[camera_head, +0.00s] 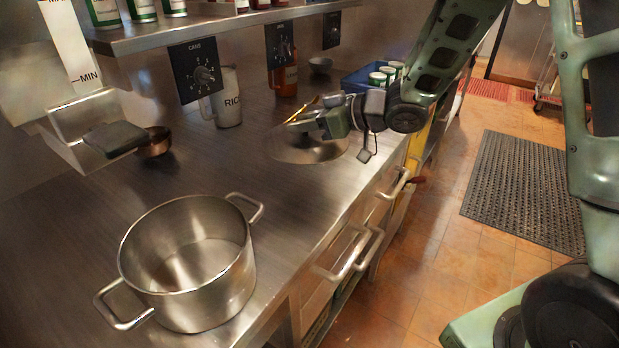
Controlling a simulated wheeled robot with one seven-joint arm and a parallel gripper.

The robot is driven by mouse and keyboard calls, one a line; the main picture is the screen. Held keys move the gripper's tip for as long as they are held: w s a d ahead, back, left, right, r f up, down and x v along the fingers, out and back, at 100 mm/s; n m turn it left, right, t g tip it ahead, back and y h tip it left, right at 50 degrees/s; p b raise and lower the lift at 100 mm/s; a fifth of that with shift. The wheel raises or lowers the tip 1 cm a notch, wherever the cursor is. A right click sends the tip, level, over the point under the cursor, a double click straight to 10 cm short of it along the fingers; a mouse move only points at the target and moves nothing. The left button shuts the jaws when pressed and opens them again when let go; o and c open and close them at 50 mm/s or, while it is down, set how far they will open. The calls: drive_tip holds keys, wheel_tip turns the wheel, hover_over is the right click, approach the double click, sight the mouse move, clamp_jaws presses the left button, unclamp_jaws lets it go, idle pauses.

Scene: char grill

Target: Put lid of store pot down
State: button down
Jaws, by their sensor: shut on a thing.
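The store pot (190,260) is a wide steel pot with two side handles. It stands open and empty on the counter at the lower left. The round steel lid (305,152) is farther back on the counter, near its front edge. My gripper (322,122) is above the lid and shut on it; the jaws partly hide the grip point. The lid lies nearly level, at or just above the counter top. I cannot tell whether it touches the surface.
The steel counter (285,205) is clear between pot and lid. A jug marked RIC (228,100), an orange container (285,80) and a blue crate (358,80) with cans stand behind. A shelf (170,36) overhangs the back. Drawer handles (352,255) jut from the front.

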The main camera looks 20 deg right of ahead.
wheel_tip(320, 180, down, 9)
drive_tip(key=shift+f, duration=0.15)
drive_tip(key=shift+f, duration=0.1)
idle(0.3)
drive_tip(key=c, duration=1.1)
unclamp_jaws()
